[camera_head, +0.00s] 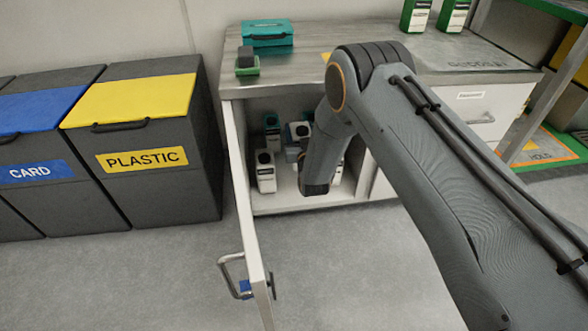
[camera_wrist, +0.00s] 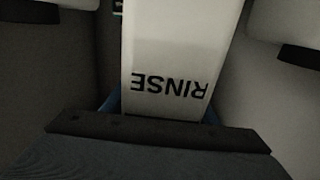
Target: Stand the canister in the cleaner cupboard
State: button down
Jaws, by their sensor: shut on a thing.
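In the wrist view, a white canister (camera_wrist: 178,48) marked RINSE, its lettering upside down in the picture, sits between the blue pads of my gripper (camera_wrist: 158,108). My gripper is shut on it. In the head view, my arm reaches into the open cleaner cupboard (camera_head: 290,207) under the counter, and my forearm hides most of my gripper. A white canister with a black cap (camera_head: 265,178) stands upright at the cupboard's front left. A white top with a dark round cap (camera_head: 301,130) shows beside my wrist; I cannot tell whether it is the held canister.
The cupboard door (camera_head: 246,210) stands open on the left, its handle (camera_head: 231,275) near the floor. A dark green-capped bottle (camera_head: 272,128) stands further back inside. Bins (camera_head: 150,180) stand left of the cupboard. A teal case (camera_head: 267,33) lies on the counter (camera_head: 300,55).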

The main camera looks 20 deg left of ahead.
jog(key=f+b, duration=0.1)
jog(key=f, duration=0.2)
jog(key=f+b, duration=0.2)
jog(key=f, duration=0.2)
jog(key=a+f+b, duration=0.1)
jog(key=f+b, duration=0.1)
jog(key=f, duration=0.1)
jog(key=shift+w+f, duration=0.2)
jog(key=shift+f, duration=0.05)
jog(key=c, duration=0.7)
grip_release()
jog(key=shift+d+f, duration=0.1)
jog(key=shift+f, duration=0.05)
